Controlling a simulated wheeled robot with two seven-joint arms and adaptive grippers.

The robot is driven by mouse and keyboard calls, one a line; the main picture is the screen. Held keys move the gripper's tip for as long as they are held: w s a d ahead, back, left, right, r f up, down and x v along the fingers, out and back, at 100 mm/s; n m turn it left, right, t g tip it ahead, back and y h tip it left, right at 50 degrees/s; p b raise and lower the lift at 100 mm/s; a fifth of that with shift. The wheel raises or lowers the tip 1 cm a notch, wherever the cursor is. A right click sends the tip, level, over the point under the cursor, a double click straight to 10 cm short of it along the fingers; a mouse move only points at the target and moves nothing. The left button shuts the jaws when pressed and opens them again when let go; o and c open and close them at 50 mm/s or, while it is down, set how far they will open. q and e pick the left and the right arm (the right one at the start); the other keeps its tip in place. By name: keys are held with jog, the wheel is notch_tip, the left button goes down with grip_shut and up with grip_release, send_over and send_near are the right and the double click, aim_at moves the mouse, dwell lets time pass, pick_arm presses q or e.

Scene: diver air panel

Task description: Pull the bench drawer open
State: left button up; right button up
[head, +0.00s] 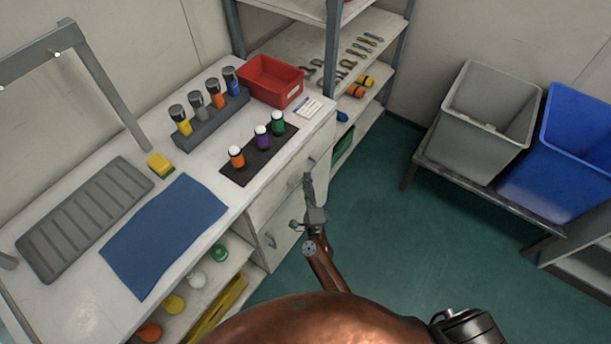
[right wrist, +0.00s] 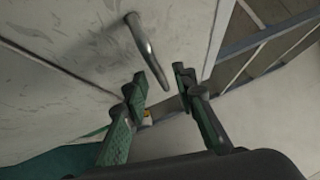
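The white bench (head: 75,180) stands at the left in the head view. Its pale drawer front (head: 280,197) is on the side facing the floor and looks closed. The drawer's metal bar handle (head: 310,163) is near its far end; in the right wrist view the handle (right wrist: 147,50) slants down toward my fingers. My right gripper (head: 308,184) is in front of the drawer, just by the handle. In the right wrist view, my right gripper (right wrist: 164,78) has its fingers apart, with the handle's lower end near the gap between the tips. Contact cannot be told. My left gripper is not in view.
On the bench are a red bin (head: 270,82), a bottle rack (head: 212,120), a dark mat (head: 245,165) with three bottles, a blue mat (head: 165,235) and a grey tray (head: 85,220). Grey (head: 480,120) and blue (head: 565,150) bins stand right. Green floor (head: 370,220) is clear.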

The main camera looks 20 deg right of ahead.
jog(key=shift+w+d+r, duration=0.1)
jog(key=shift+w, duration=0.65)
jog(key=shift+w+d+r, duration=0.1)
jog(key=shift+w, duration=0.65)
grip_shut()
